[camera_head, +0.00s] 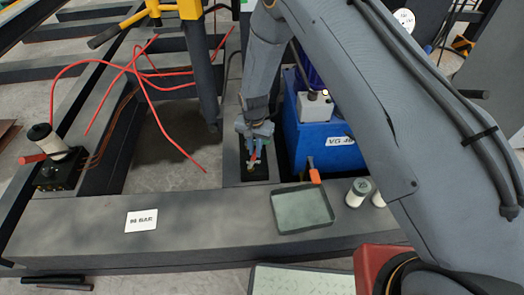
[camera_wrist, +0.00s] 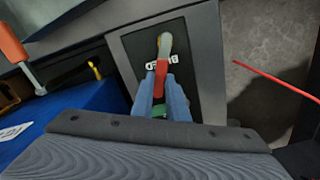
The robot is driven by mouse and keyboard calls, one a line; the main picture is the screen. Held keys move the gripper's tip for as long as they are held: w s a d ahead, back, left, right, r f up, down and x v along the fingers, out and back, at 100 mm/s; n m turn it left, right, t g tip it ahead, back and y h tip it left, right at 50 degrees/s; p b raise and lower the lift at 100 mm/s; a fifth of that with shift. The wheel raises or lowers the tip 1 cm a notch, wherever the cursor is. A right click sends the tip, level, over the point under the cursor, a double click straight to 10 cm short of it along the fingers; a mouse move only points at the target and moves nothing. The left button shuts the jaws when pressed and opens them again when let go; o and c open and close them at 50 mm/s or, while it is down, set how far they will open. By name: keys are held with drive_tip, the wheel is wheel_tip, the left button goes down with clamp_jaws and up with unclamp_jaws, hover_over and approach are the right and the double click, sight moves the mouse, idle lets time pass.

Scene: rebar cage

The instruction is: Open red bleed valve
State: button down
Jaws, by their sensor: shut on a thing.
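In the head view my gripper (camera_head: 254,150) points down at the beam, beside the blue tank. A little of the red valve (camera_head: 252,158) shows between the fingers. The fingers hide the handle's lower part, where a bit of green shows.
A blue tank (camera_head: 325,138) stands right of my gripper, with an orange-handled lever (camera_head: 314,176) at its front. Red hoses (camera_head: 150,90) lie to the left. A "98 BAR" card (camera_head: 141,220) lies on the beam.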

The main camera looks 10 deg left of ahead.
drive_tip(key=shift+a+n, duration=0.65)
drive_tip(key=shift+n, duration=0.6)
drive_tip(key=shift+a+n, duration=0.6)
drive_tip(key=shift+n, duration=0.65)
drive_tip(key=c, duration=1.7)
unclamp_jaws()
drive_tip(key=shift+r, duration=3.9)
